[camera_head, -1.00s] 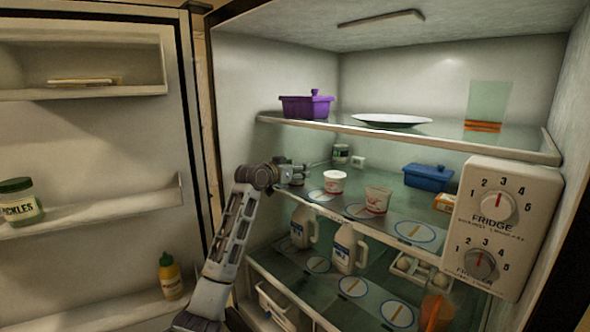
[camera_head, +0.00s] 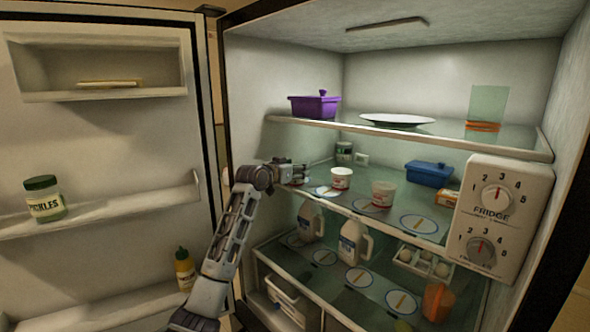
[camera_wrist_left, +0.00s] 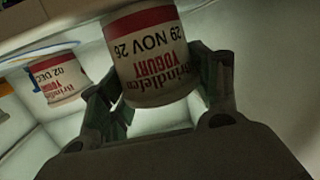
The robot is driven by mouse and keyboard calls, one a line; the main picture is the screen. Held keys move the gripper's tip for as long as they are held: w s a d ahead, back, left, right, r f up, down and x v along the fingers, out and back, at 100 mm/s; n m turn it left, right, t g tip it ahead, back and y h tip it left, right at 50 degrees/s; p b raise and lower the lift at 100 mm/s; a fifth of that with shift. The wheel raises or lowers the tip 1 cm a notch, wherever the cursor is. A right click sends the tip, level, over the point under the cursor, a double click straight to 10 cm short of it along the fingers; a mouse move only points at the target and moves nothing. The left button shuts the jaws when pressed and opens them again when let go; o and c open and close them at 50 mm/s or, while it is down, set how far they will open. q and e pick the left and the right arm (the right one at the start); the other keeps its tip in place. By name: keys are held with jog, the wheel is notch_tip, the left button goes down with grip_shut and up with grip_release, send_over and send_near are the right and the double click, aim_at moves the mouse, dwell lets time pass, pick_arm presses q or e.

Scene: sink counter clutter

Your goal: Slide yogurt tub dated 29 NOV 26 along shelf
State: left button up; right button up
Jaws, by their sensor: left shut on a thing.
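The yogurt tub dated 29 NOV 26 (camera_wrist_left: 155,65) is white with a red band and shows upside down in the left wrist view. My left gripper (camera_head: 298,173) is shut on it, one finger on each side. In the head view the gripper is at the left end of the middle fridge shelf (camera_head: 400,212), and mostly hides this tub. A second yogurt tub, marked 02 DEC (camera_wrist_left: 60,85), stands apart from it in the wrist view. My right gripper is out of view.
A blue lidded box (camera_head: 429,174) and a small jar (camera_head: 344,151) stand farther back on the shelf. Circle markings lie along its front. The upper shelf (camera_head: 440,134) is close above. A dial panel (camera_head: 500,210) blocks the right side.

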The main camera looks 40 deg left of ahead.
pick_arm(q)
jog(key=o, duration=1.2)
jog(key=s, duration=0.4)
jog(key=s+r, duration=0.1)
jog(key=s, duration=0.2)
jog(key=s+d, duration=0.1)
jog(key=s, duration=0.3)
jog(key=shift+s+d+r, duration=0.1)
jog(key=shift+s+r, duration=0.25)
jog(key=shift+r, duration=0.05)
jog(key=shift+f, duration=0.1)
